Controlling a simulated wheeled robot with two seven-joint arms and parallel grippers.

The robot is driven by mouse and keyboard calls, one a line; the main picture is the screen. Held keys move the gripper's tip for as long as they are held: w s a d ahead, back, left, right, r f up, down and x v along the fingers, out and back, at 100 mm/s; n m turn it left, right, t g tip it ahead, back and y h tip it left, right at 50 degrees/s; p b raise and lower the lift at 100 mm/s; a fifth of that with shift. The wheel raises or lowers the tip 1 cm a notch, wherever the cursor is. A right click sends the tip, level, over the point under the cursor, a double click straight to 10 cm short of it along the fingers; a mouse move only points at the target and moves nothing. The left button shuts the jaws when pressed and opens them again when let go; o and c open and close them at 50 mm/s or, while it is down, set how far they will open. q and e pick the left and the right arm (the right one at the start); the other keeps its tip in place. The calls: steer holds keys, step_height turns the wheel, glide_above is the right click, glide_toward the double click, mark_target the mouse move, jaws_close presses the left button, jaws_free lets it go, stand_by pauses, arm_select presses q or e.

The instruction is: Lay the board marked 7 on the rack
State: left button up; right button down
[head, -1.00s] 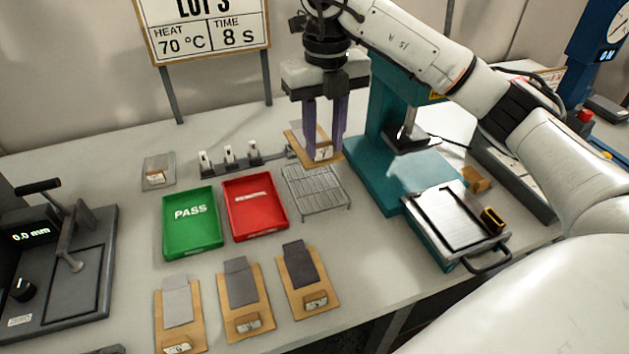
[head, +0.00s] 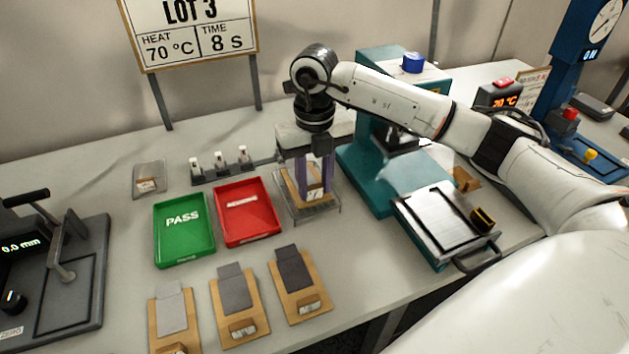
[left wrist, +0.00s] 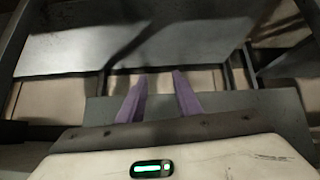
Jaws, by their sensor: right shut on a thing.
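The board marked 7 (head: 290,188) is a tan board with a grey strip and a small white label. My right gripper (head: 315,196) is shut on it and points down over the wire rack (head: 335,212). The board lies flat within the rack's outline, at or very near its wires; I cannot tell whether it bears on them. The fingers hide part of the board. My left gripper (left wrist: 160,82) shows only in the left wrist view, its two purple fingers apart with nothing seen between them.
A red tray (head: 247,228) is left of the rack, with a green PASS tray (head: 184,215) beyond it. Several similar boards lie in front, one being the dark-strip board (head: 303,285). A teal press (head: 365,185) and a hot plate (head: 440,220) stand to the right.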

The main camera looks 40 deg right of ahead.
steer(key=shift+f, duration=0.1)
steer(key=shift+f, duration=0.1)
steer(key=c, duration=1.3)
jaws_free()
step_height(320, 180, up, 12)
steer(key=shift+r, duration=0.25)
